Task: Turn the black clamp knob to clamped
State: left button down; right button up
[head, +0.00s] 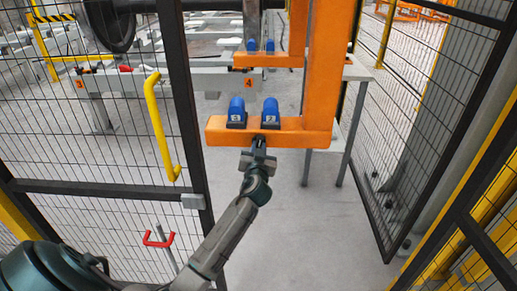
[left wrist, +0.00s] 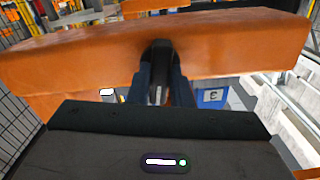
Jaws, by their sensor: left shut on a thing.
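The black clamp knob (left wrist: 158,70) sits on the front face of the orange gantry arm (left wrist: 230,42). In the left wrist view it stands between my two fingers, upright in the picture. My left gripper (left wrist: 159,88) is shut on the knob. In the head view my left gripper (head: 258,149) reaches up to the face of the orange arm (head: 222,132), below two blue blocks (head: 236,112) (head: 270,112); the knob is mostly hidden there by the gripper. My right gripper is in neither view.
A mesh gate with a yellow handle (head: 160,125) stands left of my arm. Another mesh panel (head: 430,120) stands at the right. A dark wheel (head: 108,22) is at the top left. Grey floor (head: 310,220) is free right of my arm.

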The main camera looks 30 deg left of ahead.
pick_arm(q)
jog(key=shift+f+m+p, duration=0.1)
jog(key=shift+m+p, duration=0.8)
jog(key=shift+m, duration=2.5)
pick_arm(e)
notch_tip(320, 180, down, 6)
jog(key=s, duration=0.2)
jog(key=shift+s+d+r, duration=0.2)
pick_arm(q)
jog(key=c, duration=1.3)
grip_release()
jog(key=b+v, duration=0.1)
jog(key=v, duration=0.9)
jog(key=shift+s+d, duration=0.3)
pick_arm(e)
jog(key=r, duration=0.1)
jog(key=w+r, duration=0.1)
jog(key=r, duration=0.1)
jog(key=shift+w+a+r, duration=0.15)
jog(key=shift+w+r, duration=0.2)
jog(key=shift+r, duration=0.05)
